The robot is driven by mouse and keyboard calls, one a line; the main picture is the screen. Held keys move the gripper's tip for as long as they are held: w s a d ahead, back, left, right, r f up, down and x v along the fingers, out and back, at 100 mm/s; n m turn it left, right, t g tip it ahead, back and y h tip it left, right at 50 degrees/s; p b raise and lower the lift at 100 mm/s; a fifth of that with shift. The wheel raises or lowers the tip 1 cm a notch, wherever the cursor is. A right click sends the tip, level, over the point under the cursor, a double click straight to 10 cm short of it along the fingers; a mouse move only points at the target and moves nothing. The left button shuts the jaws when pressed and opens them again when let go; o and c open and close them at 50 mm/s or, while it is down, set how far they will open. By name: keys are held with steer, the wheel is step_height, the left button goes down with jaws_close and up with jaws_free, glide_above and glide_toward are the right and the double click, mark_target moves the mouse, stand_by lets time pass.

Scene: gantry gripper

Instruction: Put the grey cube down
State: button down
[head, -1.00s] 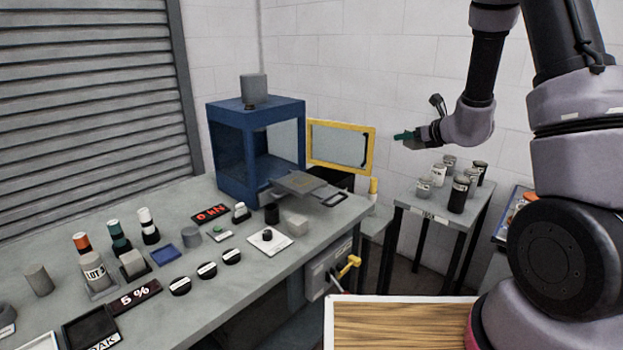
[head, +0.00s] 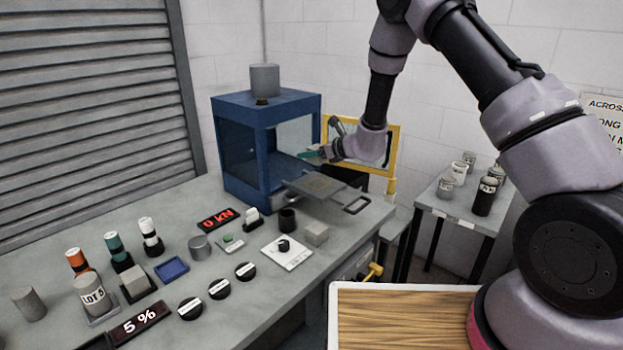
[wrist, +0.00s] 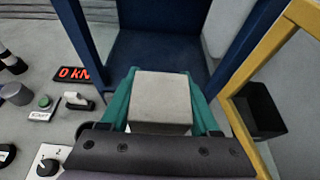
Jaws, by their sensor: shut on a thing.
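A grey cube (wrist: 160,98) sits between the teal fingers of my gripper (wrist: 161,104) in the wrist view. The gripper is shut on it. In the head view my gripper (head: 312,154) is in front of the open side of the blue cabinet (head: 243,150), above the grey sliding plate (head: 300,186) with a handle. The held cube is too small to make out clearly there. The cabinet's dark blue inside (wrist: 155,50) lies beyond the cube in the wrist view.
The yellow-framed door (head: 394,160) stands open to the right of my gripper; its frame (wrist: 250,60) is close in the wrist view. A dark bin (wrist: 262,108) is beside it. Several bottles, knobs and a red display (head: 217,221) crowd the bench. A side table (head: 450,208) holds several cups.

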mark_target(311, 181)
step_height(311, 181, down, 8)
steer(key=shift+r, duration=0.2)
steer(key=shift+f, duration=0.15)
steer(key=shift+c, duration=0.6)
jaws_free()
steer(key=shift+d, duration=0.1)
